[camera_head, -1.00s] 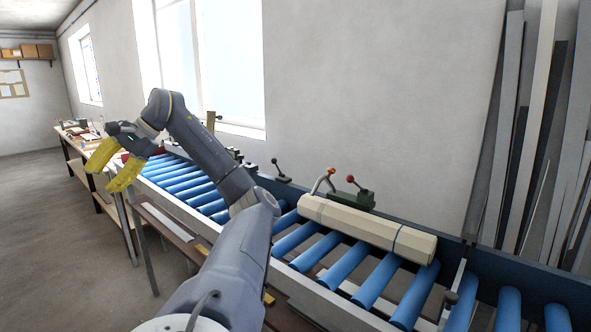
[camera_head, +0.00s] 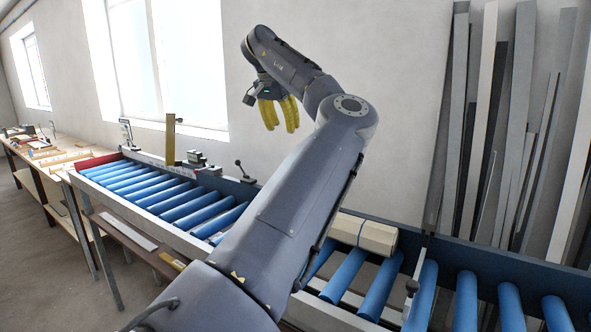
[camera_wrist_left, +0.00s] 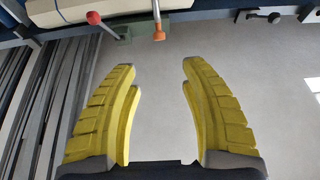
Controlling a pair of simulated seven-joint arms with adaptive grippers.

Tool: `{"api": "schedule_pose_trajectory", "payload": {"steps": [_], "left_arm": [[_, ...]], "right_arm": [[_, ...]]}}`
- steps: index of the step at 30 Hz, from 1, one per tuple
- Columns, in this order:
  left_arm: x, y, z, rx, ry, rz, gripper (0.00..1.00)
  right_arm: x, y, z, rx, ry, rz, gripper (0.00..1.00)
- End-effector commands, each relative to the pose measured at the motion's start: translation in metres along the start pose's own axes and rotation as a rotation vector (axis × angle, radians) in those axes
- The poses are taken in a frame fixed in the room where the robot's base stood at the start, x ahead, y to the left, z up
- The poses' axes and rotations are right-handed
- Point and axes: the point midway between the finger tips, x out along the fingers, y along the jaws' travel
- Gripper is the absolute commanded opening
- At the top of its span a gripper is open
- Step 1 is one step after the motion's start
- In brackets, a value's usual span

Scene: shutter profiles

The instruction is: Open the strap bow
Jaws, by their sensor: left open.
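My left gripper (camera_head: 282,128) has two yellow ribbed fingers, open and empty. In the head view it hangs in front of the wall, above the roller conveyor, fingers pointing down. In the left wrist view its fingers (camera_wrist_left: 158,66) are spread apart, with the grey wall between them. An orange-tipped lever (camera_wrist_left: 158,25) lies beyond the tips, not touched. Beside it are a green block (camera_wrist_left: 117,27) and a red knob (camera_wrist_left: 93,17). A cream bundle (camera_head: 375,238) with a dark strap (camera_head: 361,231) lies on the rollers. My left arm hides its other end and the green block in the head view. I cannot tell which part is the strap bow.
Blue rollers (camera_head: 182,206) run along the wall. A black-knobbed lever (camera_head: 244,170) and an upright wooden post (camera_head: 170,138) stand at the conveyor's back rail. Long profiles (camera_head: 482,120) lean at the right. A workbench (camera_head: 45,158) is at the far left.

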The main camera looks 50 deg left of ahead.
Motion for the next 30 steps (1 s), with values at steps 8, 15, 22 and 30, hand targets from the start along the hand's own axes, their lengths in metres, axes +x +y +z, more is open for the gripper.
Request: {"api": "schedule_pose_trajectory", "payload": {"steps": [8,15,22,30], "left_arm": [[0.031,0.002,-0.001,0.001,0.001,0.002,0.45],[0.075,0.002,-0.001,0.003,-0.001,0.001,0.45],[0.117,0.002,-0.001,0.003,-0.001,0.001,0.45],[0.153,0.002,-0.001,0.003,0.001,0.001,0.45]], "right_arm": [[0.000,0.000,0.000,0.000,0.000,0.000,0.00],[0.000,0.000,0.000,0.000,0.000,0.000,0.00],[0.000,0.000,0.000,0.000,0.000,0.000,0.00],[0.000,-0.001,0.000,0.000,0.000,-0.001,0.00]]}}
